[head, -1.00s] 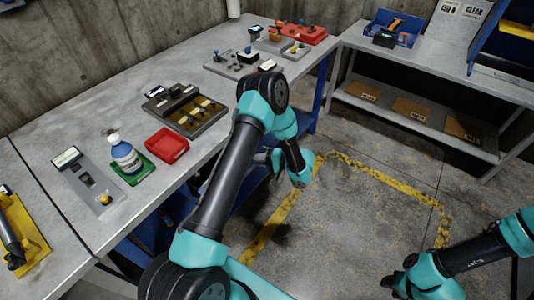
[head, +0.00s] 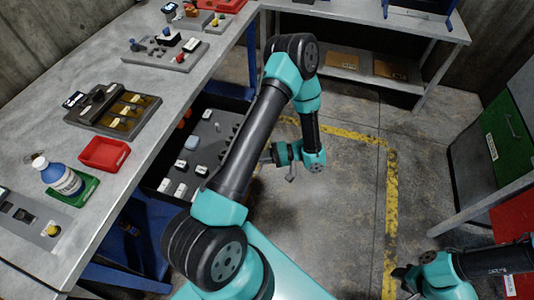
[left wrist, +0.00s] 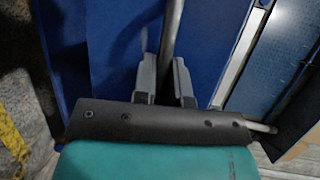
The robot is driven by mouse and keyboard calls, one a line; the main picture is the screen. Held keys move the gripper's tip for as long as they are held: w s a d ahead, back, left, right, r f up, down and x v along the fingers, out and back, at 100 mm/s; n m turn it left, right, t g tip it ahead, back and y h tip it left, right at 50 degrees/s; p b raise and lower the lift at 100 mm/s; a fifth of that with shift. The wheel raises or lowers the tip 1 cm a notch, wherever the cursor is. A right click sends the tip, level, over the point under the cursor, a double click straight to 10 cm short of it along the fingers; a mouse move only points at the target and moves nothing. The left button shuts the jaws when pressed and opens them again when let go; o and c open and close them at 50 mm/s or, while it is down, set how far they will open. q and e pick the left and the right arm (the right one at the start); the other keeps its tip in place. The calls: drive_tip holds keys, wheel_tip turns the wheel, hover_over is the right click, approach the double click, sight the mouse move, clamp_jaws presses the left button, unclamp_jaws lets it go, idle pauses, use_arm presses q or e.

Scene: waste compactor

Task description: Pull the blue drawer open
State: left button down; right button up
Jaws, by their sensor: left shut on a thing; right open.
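The blue drawer stands pulled out from under the workbench, and its dark inside (head: 215,120) shows in the head view, holding several small white and grey items. Its blue front (left wrist: 115,45) fills much of the left wrist view, with a grey bar handle (left wrist: 173,28) running across it. My left gripper (left wrist: 165,75) is shut on this handle, one finger on each side. In the head view my left arm covers part of the drawer, and its front is mostly hidden. My right gripper (head: 403,278) is open and empty low at the right, away from the drawer.
A green panel (head: 508,135) and red panel (head: 515,220) stand at the right. The floor (head: 345,215) between is clear.

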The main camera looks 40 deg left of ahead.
use_arm(q)
drive_tip(key=shift+w+d, duration=0.15)
drive_tip(key=shift+d, duration=0.05)
drive_tip(key=c, duration=1.5)
unclamp_jaws()
drive_tip(key=shift+o, duration=0.2)
drive_tip(key=v, duration=1.7)
drive_tip(key=shift+d, duration=0.15)
